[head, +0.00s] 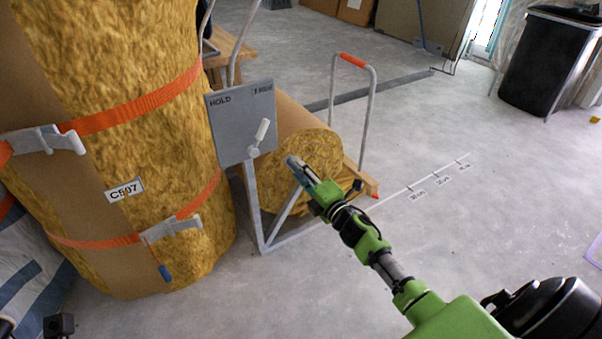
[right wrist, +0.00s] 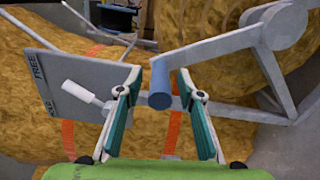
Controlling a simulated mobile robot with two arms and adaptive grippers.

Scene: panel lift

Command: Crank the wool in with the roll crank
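The wool roll (head: 306,160) lies on its side in a grey frame, with brown backing around it; wool also fills the right wrist view (right wrist: 225,30). The roll crank (right wrist: 225,45) has a grey arm running from a round hub to a blue-grey handle (right wrist: 160,85). My right gripper (head: 292,163) is at the crank, in front of the roll. In the right wrist view the gripper (right wrist: 159,82) is open, its fingers apart on either side of the handle. In the head view the gripper hides most of the crank.
A grey panel (head: 229,110) marked HOLD and FREE carries a white lever (head: 262,131) leaning right, close left of the gripper. A tall strapped wool roll (head: 150,75), labelled C597, stands at left. Floor marks (head: 410,188) run rightward from the frame.

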